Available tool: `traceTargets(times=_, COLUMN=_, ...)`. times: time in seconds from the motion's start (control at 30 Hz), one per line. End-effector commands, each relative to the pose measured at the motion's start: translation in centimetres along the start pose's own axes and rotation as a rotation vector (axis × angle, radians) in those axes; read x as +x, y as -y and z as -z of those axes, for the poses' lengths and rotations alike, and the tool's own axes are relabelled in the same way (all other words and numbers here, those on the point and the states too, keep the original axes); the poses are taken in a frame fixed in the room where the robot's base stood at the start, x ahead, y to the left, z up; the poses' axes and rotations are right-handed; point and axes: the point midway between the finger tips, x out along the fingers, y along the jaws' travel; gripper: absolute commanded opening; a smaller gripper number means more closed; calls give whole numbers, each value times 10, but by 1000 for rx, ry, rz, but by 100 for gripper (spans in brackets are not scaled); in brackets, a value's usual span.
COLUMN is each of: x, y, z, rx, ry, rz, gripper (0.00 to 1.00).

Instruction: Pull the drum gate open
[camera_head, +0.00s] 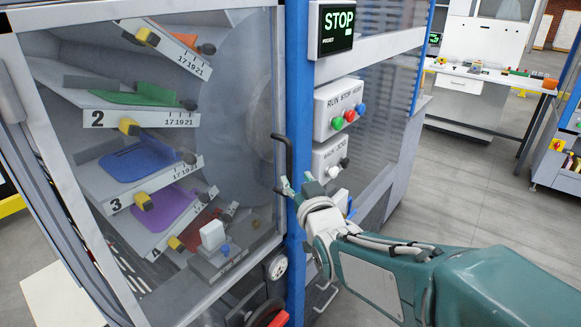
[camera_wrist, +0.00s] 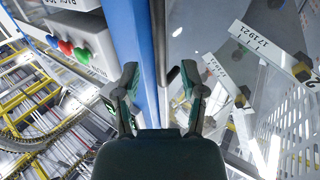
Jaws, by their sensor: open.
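The drum gate (camera_head: 262,75) is a clear panel in a grey frame at the left of the head view. Its right edge lies along the blue post, and it looks closed. A black upright handle (camera_head: 288,160) stands out at that edge. My gripper (camera_head: 294,182) is open at the handle's lower part. In the wrist view my gripper (camera_wrist: 160,82) has its two fingers spread, with the dark handle (camera_wrist: 173,74) showing between them, closer to the right finger. I cannot tell whether a finger touches it.
The blue post (camera_head: 297,120) borders the gate. Right of it are the STOP display (camera_head: 337,30), a box with coloured buttons (camera_head: 341,108) and a box with knobs (camera_head: 330,158), close to my gripper. Numbered shelves show behind the gate. Floor (camera_head: 460,190) is open at right.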

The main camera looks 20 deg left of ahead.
Motion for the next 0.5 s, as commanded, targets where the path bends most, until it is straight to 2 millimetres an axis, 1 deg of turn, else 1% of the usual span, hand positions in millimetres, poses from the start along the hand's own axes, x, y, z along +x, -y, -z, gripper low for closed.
traceTargets(times=0.03, x=10, y=0, z=-1, rx=0, ry=1, rz=0, gripper=54)
traceTargets(times=0.2, x=36, y=-1, z=0, rx=1, ry=1, rz=0, gripper=54)
traceTargets(times=0.33, x=48, y=-2, z=1, rx=1, ry=0, rz=-1, gripper=54)
traceTargets(times=0.5, x=53, y=-2, z=1, rx=1, ry=0, rz=-1, gripper=54)
